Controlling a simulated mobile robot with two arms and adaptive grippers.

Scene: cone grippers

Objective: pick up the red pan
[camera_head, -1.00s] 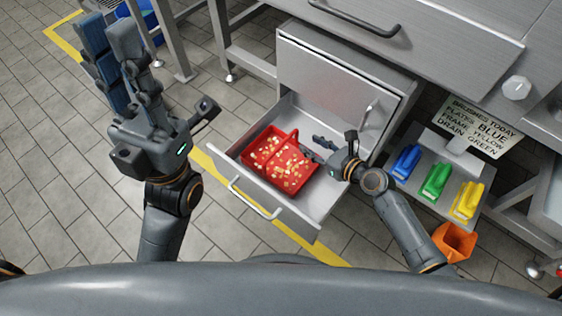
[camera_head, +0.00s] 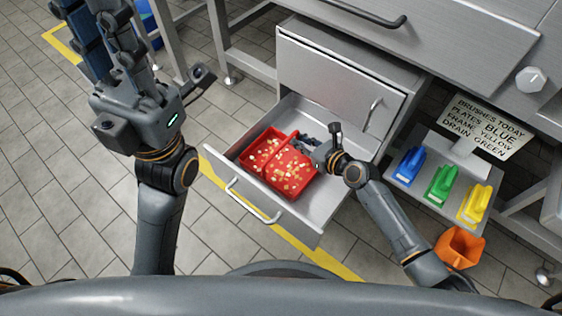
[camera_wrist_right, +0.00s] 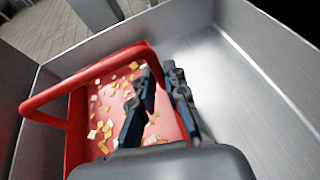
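The red pan (camera_head: 278,164) lies in the open drawer, with small pale yellow and tan bits scattered in it. Its red handle loop shows at the left in the right wrist view (camera_wrist_right: 97,78). My right gripper (camera_head: 308,143) is down in the drawer at the pan's right rim. In the right wrist view its two blue-padded fingers (camera_wrist_right: 160,85) stand apart, one over the inside of the pan and one along its right side. Whether they touch the rim I cannot tell. My left gripper (camera_head: 92,18) is raised at the upper left, fingers apart and empty.
The metal drawer (camera_head: 222,160) is pulled out under the counter, with bare floor at its left. On the right, blue, green and yellow brushes (camera_head: 441,183) sit on a shelf below a sign (camera_head: 484,128). An orange bin (camera_head: 459,247) stands beneath.

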